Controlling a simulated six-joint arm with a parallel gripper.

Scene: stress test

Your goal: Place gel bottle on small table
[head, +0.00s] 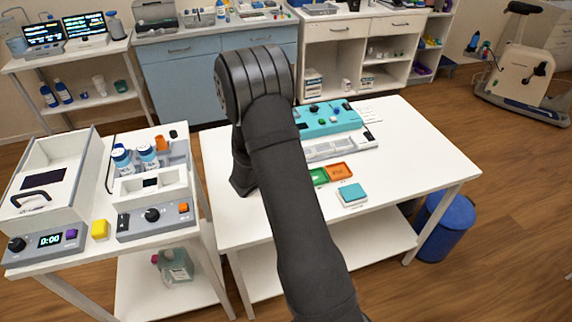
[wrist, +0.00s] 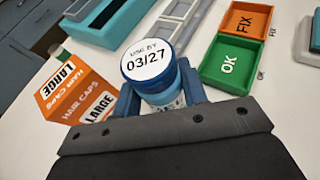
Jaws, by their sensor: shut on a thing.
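In the wrist view my gripper (wrist: 158,88) is shut on a bottle (wrist: 163,98) with a blue-rimmed white lid reading "USE BY 03/27". Its blue fingers are on either side of it. Most of the bottle's body is hidden below the lid, and whether it is a gel bottle cannot be read. In the head view my arm hides the gripper and this bottle. A smaller white table (head: 139,255) stands at the left, beside the larger white table (head: 415,165). Two blue-and-white bottles (head: 122,161) stand on the left table.
Beneath the gripper are an orange hair caps box (wrist: 72,92), a green OK tray (wrist: 228,66) and an orange FIX tray (wrist: 247,19). A box-like device (head: 45,185) and a dial unit (head: 153,220) crowd the left table. The larger table's right side is clear.

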